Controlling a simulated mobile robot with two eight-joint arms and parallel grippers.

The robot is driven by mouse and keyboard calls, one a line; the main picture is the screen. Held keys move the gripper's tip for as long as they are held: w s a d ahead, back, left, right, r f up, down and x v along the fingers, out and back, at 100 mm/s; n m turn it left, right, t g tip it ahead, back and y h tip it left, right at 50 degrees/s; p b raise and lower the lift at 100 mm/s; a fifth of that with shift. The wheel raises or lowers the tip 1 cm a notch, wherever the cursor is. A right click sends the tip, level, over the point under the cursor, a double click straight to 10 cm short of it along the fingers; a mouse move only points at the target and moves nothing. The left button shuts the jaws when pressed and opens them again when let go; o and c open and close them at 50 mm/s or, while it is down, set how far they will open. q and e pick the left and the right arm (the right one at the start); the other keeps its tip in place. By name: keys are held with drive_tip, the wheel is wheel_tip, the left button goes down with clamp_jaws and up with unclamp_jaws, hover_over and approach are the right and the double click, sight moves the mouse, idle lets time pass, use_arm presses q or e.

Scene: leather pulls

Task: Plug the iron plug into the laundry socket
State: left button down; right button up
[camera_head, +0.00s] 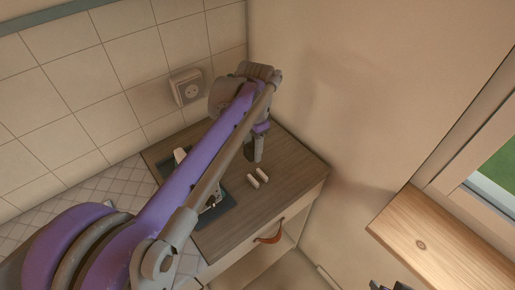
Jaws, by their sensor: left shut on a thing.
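The wall socket (187,88) is a pale square plate on the tiled wall at the upper middle. My left arm reaches across the counter, and its wrist bends down at the far end. My left gripper (255,152) points down over the wooden counter, right of the socket and apart from it. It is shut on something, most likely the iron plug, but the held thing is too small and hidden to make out. A dark mat (227,214) with pale parts on it, maybe the iron, lies mostly behind my arm.
Two small pale pieces (258,178) show near the gripper over the counter (285,165). A drawer with a leather pull (269,238) is below. A wooden sill (440,245) is at the right. A dark part at the bottom edge may be my right gripper.

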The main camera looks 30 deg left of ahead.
use_arm(q)
drive_tip(key=a+f+m+g+y+b, duration=0.1)
drive_tip(key=a+f+m+g, duration=0.15)
drive_tip(key=a, duration=0.25)
drive_tip(key=m+t+y+b, duration=0.6)
drive_tip(key=m+t+y, duration=0.4)
drive_tip(key=m+y, duration=0.5)
approach(192, 91)
drive_tip(key=shift+d+f, duration=0.2)
drive_tip(key=shift+a, duration=0.1)
drive_tip(key=shift+x, duration=2.8)
drive_tip(key=shift+w+a+r, duration=0.1)
drive_tip(key=shift+w+a, duration=0.05)
drive_tip(key=shift+a, duration=0.35)
